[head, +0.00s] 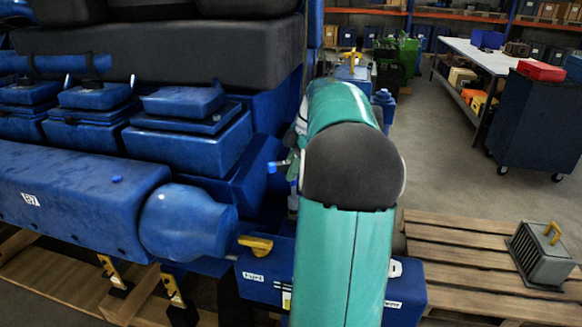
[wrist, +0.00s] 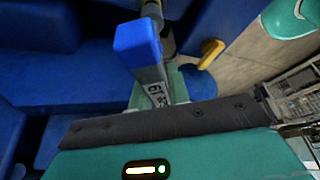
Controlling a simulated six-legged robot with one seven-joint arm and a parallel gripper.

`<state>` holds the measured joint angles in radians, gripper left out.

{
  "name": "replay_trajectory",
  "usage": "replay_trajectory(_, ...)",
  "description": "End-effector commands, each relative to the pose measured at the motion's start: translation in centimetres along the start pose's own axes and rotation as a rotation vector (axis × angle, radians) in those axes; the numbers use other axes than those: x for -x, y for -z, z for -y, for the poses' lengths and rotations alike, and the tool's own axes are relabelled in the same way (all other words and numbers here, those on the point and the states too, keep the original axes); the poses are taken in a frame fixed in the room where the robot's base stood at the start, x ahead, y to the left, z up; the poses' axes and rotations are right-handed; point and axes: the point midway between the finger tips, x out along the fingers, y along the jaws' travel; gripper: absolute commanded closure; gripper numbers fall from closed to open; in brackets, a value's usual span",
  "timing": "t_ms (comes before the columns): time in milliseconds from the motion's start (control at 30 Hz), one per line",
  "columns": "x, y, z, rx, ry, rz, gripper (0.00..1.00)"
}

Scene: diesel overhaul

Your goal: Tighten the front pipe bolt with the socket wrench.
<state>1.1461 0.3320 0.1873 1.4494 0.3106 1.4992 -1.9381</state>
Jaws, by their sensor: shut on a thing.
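In the wrist view, a blue block-shaped tool part with a grey, number-marked side (wrist: 138,45) sticks out beyond my wrist housing; I take it to be the socket wrench. My gripper (wrist: 172,84) is shut on it, though the fingers are mostly hidden behind the grey wrist edge. The wrench's socket end is not clear. In the head view my teal arm covers the middle, and the gripper is hidden behind it. A thick blue pipe (head: 80,195) runs along the engine at left, with a small bright blue bolt-like head (head: 117,180) on top. I cannot tell which is the front pipe bolt.
A blue box with white labels (head: 262,285) sits low before the engine, near a yellow handle (head: 256,245). A wooden pallet (head: 460,245) at right bears a grey cooler-like block (head: 543,260). A blue cart (head: 530,120) and a workbench (head: 490,55) stand behind; floor between is clear.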

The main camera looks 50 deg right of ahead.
Motion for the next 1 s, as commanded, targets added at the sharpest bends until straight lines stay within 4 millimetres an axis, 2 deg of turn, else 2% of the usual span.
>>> replay_trajectory(333, -1.6, -0.7, 0.0, 0.0, 0.0, 0.0, 1.0)
replay_trajectory(467, -1.6, -0.7, 0.0, -0.021, -0.009, 0.0, 1.0)
replay_trajectory(900, -1.6, -1.0, 0.1, -0.582, -0.241, 0.001, 1.0)
replay_trajectory(1000, -1.6, -1.1, 0.0, -0.548, -0.225, 0.002, 1.0)
